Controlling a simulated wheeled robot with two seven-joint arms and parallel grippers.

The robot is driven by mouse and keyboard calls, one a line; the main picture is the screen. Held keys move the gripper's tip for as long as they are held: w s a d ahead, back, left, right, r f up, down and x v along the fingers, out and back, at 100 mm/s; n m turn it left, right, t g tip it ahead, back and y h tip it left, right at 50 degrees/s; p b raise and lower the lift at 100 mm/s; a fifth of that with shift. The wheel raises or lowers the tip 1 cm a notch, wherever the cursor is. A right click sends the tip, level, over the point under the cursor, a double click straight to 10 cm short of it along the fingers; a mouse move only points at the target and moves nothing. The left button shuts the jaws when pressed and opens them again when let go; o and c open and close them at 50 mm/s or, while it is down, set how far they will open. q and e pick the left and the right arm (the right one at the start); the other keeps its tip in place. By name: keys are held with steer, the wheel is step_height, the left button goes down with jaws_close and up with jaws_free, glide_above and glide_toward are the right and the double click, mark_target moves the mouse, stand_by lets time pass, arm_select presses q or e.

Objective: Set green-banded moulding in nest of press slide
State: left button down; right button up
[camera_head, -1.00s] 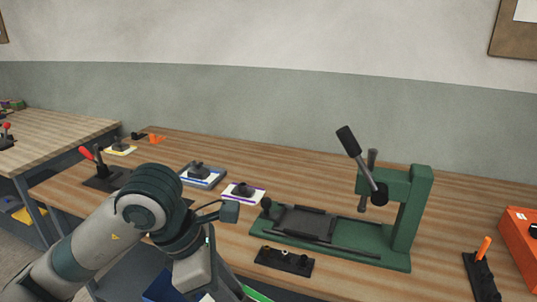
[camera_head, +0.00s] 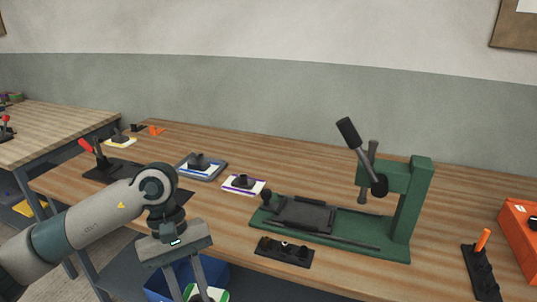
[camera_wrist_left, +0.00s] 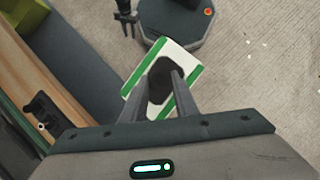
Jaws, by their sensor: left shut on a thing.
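My left gripper (camera_head: 190,289) points down in front of the table's near edge, shut on the dark knob of the green-banded moulding. The moulding, a white plate with green edge bands, shows at the bottom of the head view (camera_head: 219,294) and between the fingers in the left wrist view (camera_wrist_left: 186,104). It is in the air, left of and lower than the green press (camera_head: 420,200). The press's dark slide (camera_head: 305,214) lies on the left of the base, and its nest looks empty. A small dark gripper, apparently my right, hangs at the top of the left wrist view (camera_wrist_left: 127,18).
A purple-edged moulding (camera_head: 243,185) and a blue-edged one (camera_head: 201,167) lie left of the press. A dark block (camera_head: 284,251) sits before the press at the table edge. A blue bin (camera_head: 150,287) stands below. An orange box (camera_head: 520,240) is at right.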

arm_select(q)
steer(key=a+f+m+y, duration=0.2)
steer(key=a+m, duration=0.3)
steer(key=m, duration=0.1)
steer(key=shift+a+f+m+g+y, duration=0.3)
steer(key=shift+f+m+g, duration=0.1)
stand_by(1.2)
